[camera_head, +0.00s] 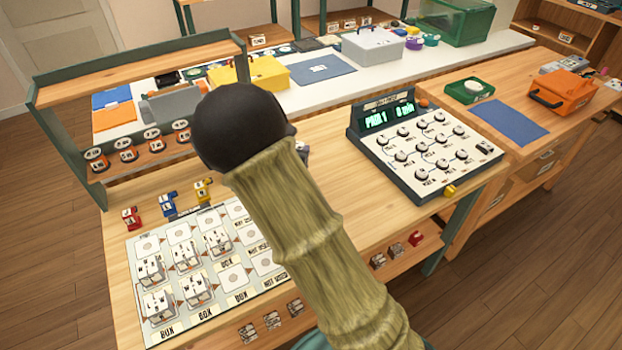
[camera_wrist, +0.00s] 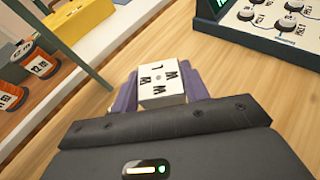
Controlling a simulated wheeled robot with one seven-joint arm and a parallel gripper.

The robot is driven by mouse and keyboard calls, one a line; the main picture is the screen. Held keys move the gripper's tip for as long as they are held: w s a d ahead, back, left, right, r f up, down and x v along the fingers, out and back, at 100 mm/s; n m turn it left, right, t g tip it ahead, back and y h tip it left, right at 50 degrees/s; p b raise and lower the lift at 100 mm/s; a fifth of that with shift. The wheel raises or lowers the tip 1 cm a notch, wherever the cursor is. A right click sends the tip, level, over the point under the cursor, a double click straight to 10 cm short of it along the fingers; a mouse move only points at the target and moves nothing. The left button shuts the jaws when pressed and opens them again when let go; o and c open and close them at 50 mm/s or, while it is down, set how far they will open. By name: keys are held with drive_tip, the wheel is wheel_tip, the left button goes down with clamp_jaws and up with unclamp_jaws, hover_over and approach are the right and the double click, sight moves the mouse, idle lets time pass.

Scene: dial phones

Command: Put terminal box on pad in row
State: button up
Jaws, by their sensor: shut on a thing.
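My gripper (camera_wrist: 159,88) is shut on a white terminal box (camera_wrist: 164,80) with black letters on its top, between purple fingers in the wrist view. Wood tabletop lies beyond the box. In the head view my arm hides the gripper and most of what it holds. A white board (camera_head: 224,297) with rows of pads lies on the table at the lower left. Several clear-and-white terminal boxes (camera_head: 158,303) stand on its left and middle pads. A bare pad (camera_head: 233,278) shows right of them, and other pads at right are partly behind my arm.
A dial panel (camera_head: 425,150) with a green display reading "PAIR 1" stands on the right of the table. Red (camera_head: 131,217), blue (camera_head: 168,204) and yellow (camera_head: 203,190) small pieces stand behind the board. Orange spools (camera_head: 97,160) sit on a shelf at left. Bare wood lies before the panel.

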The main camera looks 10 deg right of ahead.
drive_tip(key=shift+d+f, duration=0.1)
drive_tip(key=shift+f, duration=0.35)
wheel_tip(320, 180, down, 5)
drive_tip(key=shift+s+f, duration=0.1)
drive_tip(key=shift+f, duration=0.05)
drive_tip(key=shift+f, duration=1.85)
drive_tip(key=shift+f, duration=0.15)
drive_tip(key=o, duration=1)
